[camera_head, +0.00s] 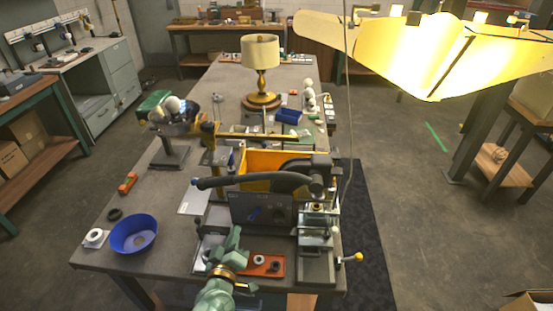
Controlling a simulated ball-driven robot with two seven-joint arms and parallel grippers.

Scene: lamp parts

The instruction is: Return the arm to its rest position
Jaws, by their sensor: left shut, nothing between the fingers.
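My left gripper (232,243) reaches up from the bottom of the view on its pale green arm. Its fingers are shut with nothing between them, in front of the dark bench machine (262,210). It is beside the red-brown tray (275,272), which carries small rings; the arm hides part of the tray's left side. My right gripper is not in view. A lamp (261,52) with a cream shade and a brass-coloured base stands upright at the far part of the workbench (165,225).
A blue bowl (134,234), a white ring (95,238) and an orange tool (128,182) lie at the bench's left. A yellow bin (262,160) stands behind the machine. A large lit yellow panel (435,60) hangs at upper right. Floor on the right is mostly open.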

